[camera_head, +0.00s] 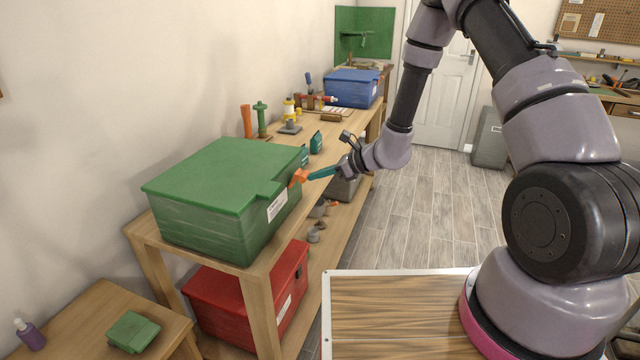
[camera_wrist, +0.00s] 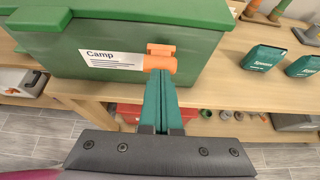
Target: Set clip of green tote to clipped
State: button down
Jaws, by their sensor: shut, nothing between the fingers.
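The green tote (camera_head: 206,220) stands with its lid on, on the near end of the wooden bench. It fills the upper left of the wrist view (camera_wrist: 45,57). Whether the clip is latched is unclear.
A red tote (camera_head: 245,300) sits on the lower shelf. Small teal boxes (camera_head: 316,142) stand right of the green tote, and a blue tote (camera_head: 352,88) is farther back. A side table (camera_head: 85,315) is at the lower left. The floor beside the bench is clear.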

jog(key=shift+w+a+r+g+h, duration=0.1)
jog(key=shift+a+r+g+h, duration=0.15)
jog(key=shift+r+h, duration=0.3)
jog(key=shift+w+a+r+g+h, duration=0.15)
jog(key=shift+a+r+h, duration=0.2)
jog(key=shift+h, duration=0.3)
jog(key=shift+d, duration=0.1)
jog(key=shift+r, duration=0.75)
